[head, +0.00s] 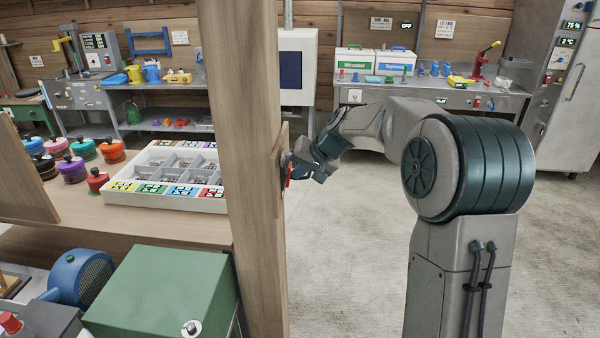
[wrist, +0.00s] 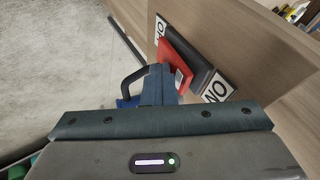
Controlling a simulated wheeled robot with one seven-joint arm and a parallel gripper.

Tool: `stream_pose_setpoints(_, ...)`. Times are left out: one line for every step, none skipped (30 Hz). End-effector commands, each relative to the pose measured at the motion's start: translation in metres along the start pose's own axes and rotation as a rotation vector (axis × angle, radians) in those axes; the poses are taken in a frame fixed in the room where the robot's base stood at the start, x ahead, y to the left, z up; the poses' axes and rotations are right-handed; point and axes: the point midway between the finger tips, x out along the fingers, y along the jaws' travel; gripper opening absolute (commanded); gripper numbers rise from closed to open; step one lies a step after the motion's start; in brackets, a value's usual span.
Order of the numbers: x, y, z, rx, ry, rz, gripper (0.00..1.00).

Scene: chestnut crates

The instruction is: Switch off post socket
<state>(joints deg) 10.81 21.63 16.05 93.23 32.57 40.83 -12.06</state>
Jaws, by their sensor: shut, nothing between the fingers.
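The post socket (wrist: 203,68) is a dark plate on the side of the wooden post (head: 258,110), with a red part (wrist: 176,50) standing out from it. In the head view the socket is seen edge-on, with a bit of red (head: 287,168). My gripper (wrist: 163,82) is shut and empty, its tips right by the red part; I cannot tell if they touch. It also shows in the head view (head: 303,166), right of the post. A black curved piece and a blue piece (wrist: 128,102) show beside the fingers.
Left of the post, a bench carries a white sorting tray (head: 120,194) and several coloured lidded pots (head: 72,169). A green box (head: 165,292) sits below. A counter (head: 430,95) with tools stands at the back.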

Motion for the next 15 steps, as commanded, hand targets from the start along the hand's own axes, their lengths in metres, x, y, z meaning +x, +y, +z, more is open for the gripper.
stream_pose_setpoints(-0.002,-0.007,-0.001,-0.005,0.005,-0.009,0.0)
stream_pose_setpoints(-0.002,-0.007,-0.002,-0.005,0.005,-0.009,0.0)
stream_pose_setpoints(-0.002,-0.007,-0.002,-0.005,0.006,-0.01,0.0)
stream_pose_setpoints(-0.002,-0.007,-0.002,-0.005,0.006,-0.01,0.0)
stream_pose_setpoints(-0.002,-0.007,-0.002,-0.005,0.006,-0.01,0.0)
stream_pose_setpoints(-0.002,-0.007,-0.002,-0.005,0.006,-0.01,0.0)
stream_pose_setpoints(-0.002,-0.006,-0.002,-0.005,0.007,-0.01,0.0)
stream_pose_setpoints(-0.002,-0.004,-0.002,-0.005,0.007,-0.01,0.0)
stream_pose_setpoints(-0.003,-0.002,-0.002,-0.004,0.007,-0.01,0.0)
stream_pose_setpoints(-0.003,0.002,-0.002,-0.004,0.007,-0.01,0.0)
stream_pose_setpoints(-0.004,0.006,-0.001,-0.005,0.006,-0.009,0.0)
stream_pose_setpoints(-0.006,0.012,-0.001,-0.005,0.006,-0.008,0.0)
stream_pose_setpoints(-0.008,0.018,-0.001,-0.003,0.006,-0.007,0.0)
stream_pose_setpoints(-0.01,0.024,-0.001,-0.003,0.004,-0.007,0.0)
stream_pose_setpoints(-0.012,0.032,-0.001,-0.004,0.003,-0.006,0.0)
